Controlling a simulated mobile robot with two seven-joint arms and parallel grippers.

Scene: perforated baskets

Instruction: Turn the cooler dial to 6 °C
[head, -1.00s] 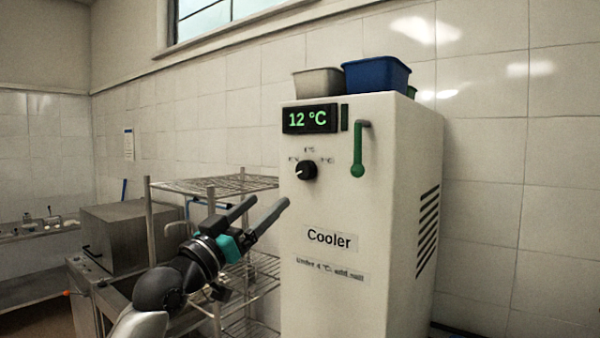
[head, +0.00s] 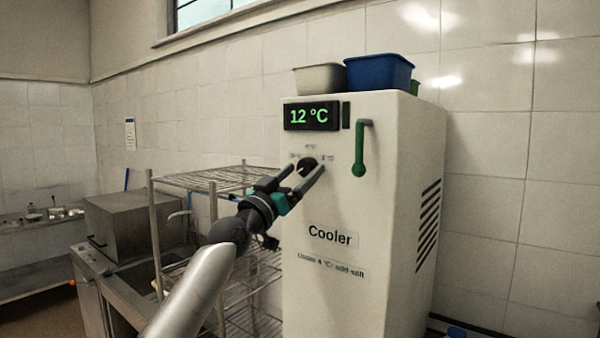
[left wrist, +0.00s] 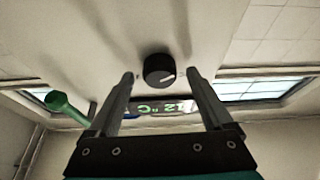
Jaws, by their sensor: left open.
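The white cooler (head: 385,215) stands at the right in the head view, with a display (head: 312,116) that reads 12 °C in green. Its black dial (head: 307,166) is on the front below the display, partly covered by my gripper. My left gripper (head: 304,169) is open in front of the dial, with one finger to each side of it. In the left wrist view the dial (left wrist: 159,69) lies between and just beyond the fingertips, with a light pointer mark. I cannot tell whether the fingers touch it. My right gripper is not in view.
A green lever handle (head: 361,150) is right of the dial. Blue (head: 379,73) and beige (head: 320,80) baskets sit on top of the cooler. A wire rack (head: 215,180) stands left of it, close to my left arm, beside a steel box (head: 125,222).

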